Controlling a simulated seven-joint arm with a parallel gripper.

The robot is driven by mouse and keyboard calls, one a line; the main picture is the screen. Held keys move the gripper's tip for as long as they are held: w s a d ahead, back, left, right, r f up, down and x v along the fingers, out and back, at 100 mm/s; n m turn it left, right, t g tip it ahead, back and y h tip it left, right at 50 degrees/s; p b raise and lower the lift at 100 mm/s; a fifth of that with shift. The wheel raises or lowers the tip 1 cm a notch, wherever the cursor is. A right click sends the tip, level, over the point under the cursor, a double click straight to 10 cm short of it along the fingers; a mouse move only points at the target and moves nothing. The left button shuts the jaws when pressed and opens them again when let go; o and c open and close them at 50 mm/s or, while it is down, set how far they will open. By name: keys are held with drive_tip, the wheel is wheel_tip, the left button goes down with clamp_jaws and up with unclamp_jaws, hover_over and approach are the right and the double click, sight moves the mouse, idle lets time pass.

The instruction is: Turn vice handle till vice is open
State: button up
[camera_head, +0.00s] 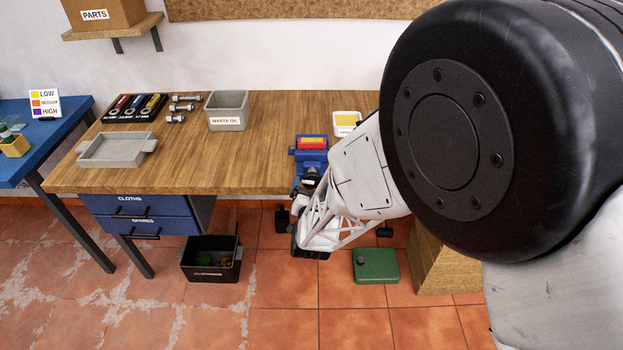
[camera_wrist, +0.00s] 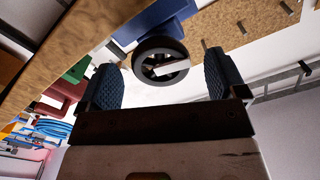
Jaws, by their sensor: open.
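The blue vice (camera_head: 311,158) is mounted at the front edge of the wooden bench. A red and yellow piece (camera_head: 312,143) sits at its jaws. In the wrist view part of the blue vice body (camera_wrist: 152,22) shows at the top. A round black handle wheel (camera_wrist: 143,76) with a pale bar across its middle faces my gripper (camera_wrist: 162,62). My gripper is open, with one blue-padded finger on each side of the wheel. Clear gaps show between wheel and fingers. In the head view my arm hides much of the vice's front.
The bench (camera_head: 262,170) carries a grey waste oil bin (camera_head: 227,112), a grey tray (camera_head: 115,150), bolts and a tool rack. A white container (camera_head: 346,118) stands behind the vice. A black crate (camera_head: 211,262) and a green can (camera_head: 376,266) are on the floor.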

sight(311, 184)
drive_tip(key=shift+w, duration=2.05)
drive_tip(key=c, duration=0.9)
